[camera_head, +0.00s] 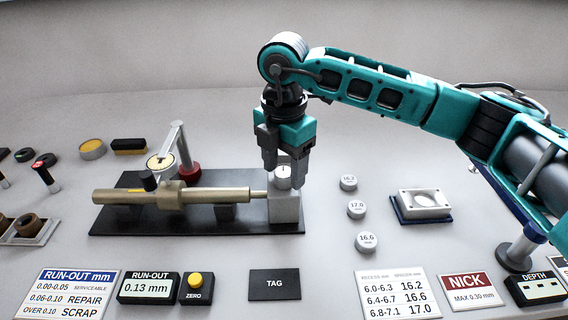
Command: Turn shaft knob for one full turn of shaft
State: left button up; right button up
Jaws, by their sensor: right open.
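The brass-coloured shaft (220,195) lies level across supports on a black base plate (130,220). Its right end runs into a grey block (284,209). The shaft knob (283,171), pale with a dark mark, stands on top of this block. My right gripper (284,165) points straight down over the knob, its open fingers beside the knob's upper part. I cannot tell whether they touch it. A dial gauge (160,162) on a post with a red foot (188,170) stands at the shaft. The run-out display (148,288) reads 0.13 mm. My left gripper is out of view.
In front lie a yellow zero button (195,281), a TAG card (274,284) and limit cards (67,293). The table behind the plate is mostly clear.

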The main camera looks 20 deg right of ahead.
aim_at(284, 171)
notch_tip(284, 171, up, 13)
dwell(0.4)
jog(key=shift+f, duration=0.1)
dwell(0.3)
